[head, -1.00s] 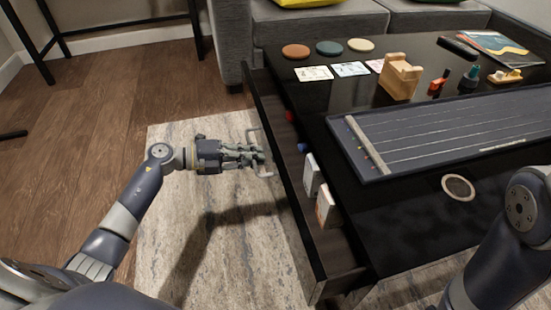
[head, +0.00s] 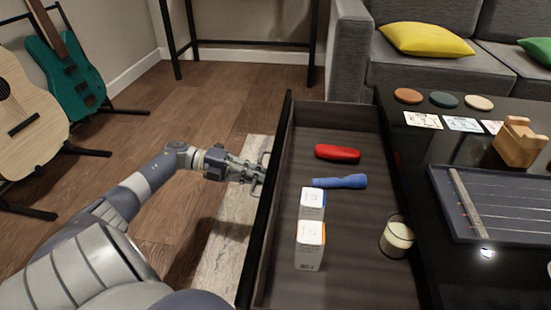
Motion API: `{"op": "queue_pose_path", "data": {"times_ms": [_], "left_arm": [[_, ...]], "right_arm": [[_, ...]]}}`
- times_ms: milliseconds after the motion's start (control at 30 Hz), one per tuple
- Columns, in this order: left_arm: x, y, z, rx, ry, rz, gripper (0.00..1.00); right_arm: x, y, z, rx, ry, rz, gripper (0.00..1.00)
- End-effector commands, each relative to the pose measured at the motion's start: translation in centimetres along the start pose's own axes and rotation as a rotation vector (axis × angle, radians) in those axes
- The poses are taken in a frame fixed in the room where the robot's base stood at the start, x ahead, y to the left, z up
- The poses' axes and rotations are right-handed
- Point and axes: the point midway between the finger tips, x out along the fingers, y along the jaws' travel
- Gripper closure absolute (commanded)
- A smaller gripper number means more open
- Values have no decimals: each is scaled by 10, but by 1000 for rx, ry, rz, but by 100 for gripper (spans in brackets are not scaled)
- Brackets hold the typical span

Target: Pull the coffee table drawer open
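The coffee table drawer (head: 337,118) stands far out from the left side of the black coffee table (head: 455,145), and its inside shows. Its metal handle (head: 262,186) is on the outer face of the drawer front (head: 271,180). My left gripper (head: 257,173) is at the handle, with its fingers closed around it; the fingertips are small in the view. My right gripper is out of view.
In the drawer lie a red object (head: 337,153), a blue object (head: 340,181), two white boxes (head: 310,245) and a candle-like jar (head: 396,238). Guitars on stands (head: 65,75) are at the left; a grey sofa (head: 390,70) is behind.

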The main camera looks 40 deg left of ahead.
Motion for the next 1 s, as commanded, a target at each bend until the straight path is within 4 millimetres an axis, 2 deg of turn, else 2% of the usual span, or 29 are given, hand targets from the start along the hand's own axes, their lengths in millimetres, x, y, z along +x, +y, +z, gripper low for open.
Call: {"op": "queue_pose_path", "data": {"times_ms": [200,600,633,700,1000], "left_arm": [[-14,1,1,2,-2,-2,100],[-15,1,1,3,-1,-3,100],[-15,1,1,3,-1,-3,86],[-15,1,1,2,-1,-3,71],[-15,2,0,1,0,-1,71]], "right_arm": [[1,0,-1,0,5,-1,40],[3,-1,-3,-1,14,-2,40],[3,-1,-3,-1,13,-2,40],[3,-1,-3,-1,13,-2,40],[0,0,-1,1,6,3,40]]}}
